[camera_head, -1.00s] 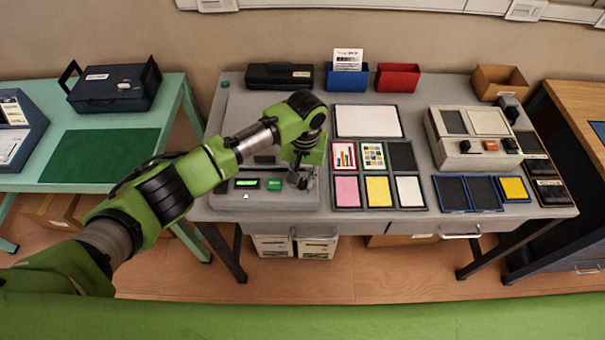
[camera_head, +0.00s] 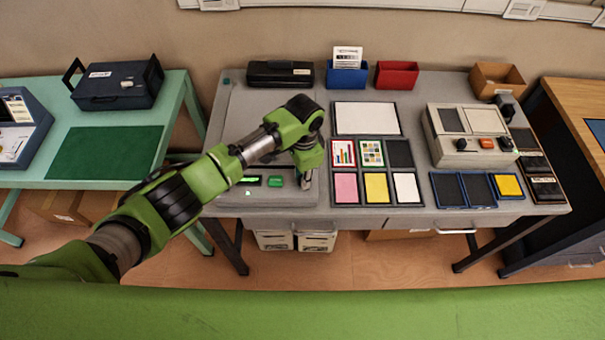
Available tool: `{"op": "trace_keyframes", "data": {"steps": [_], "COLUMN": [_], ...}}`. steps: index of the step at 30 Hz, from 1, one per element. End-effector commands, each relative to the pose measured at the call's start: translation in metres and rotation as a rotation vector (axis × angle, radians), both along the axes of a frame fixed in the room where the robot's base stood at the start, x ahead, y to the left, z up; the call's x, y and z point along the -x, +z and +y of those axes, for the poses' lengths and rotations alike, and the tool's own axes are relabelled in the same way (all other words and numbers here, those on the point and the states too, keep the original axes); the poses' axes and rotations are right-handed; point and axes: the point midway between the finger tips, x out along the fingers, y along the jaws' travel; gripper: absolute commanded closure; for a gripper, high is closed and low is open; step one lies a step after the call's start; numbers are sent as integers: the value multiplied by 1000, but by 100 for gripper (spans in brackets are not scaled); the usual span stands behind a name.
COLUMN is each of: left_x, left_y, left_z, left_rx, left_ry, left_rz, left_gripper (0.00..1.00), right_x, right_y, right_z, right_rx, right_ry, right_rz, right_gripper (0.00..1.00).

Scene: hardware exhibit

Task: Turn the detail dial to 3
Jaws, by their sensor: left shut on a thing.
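A grey flatbed machine (camera_head: 240,135) lies on the left of the grey table. Its front panel has a lit green display (camera_head: 248,180) and a green button (camera_head: 276,181). My left gripper (camera_head: 306,184) points down at the right end of this panel, just right of the green button. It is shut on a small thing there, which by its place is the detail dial. The gripper hides the dial, so its pointer and number marks cannot be read. My right gripper is not in view.
Framed colour cards and pads (camera_head: 376,188) lie right of the gripper. A beige device (camera_head: 470,135) with black knobs and an orange button stands farther right. A black case (camera_head: 280,73), a blue bin (camera_head: 347,76) and a red bin (camera_head: 397,74) line the back.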

Motion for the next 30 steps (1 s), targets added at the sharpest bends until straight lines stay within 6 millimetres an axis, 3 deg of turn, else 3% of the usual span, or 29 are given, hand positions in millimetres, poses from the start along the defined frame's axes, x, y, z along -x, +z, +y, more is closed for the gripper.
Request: {"op": "trace_keyframes", "data": {"steps": [18, 30], "left_x": [-1, -1], "left_y": [0, 1], "left_z": [0, 0], "left_rx": [2, 2], "left_ry": [-571, -807], "left_rz": [-2, -2], "left_gripper": [100, 100], "right_x": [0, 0], "right_y": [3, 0], "right_z": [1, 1], "right_rx": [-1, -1], "right_ry": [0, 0], "right_rz": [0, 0], "right_gripper": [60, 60]}}
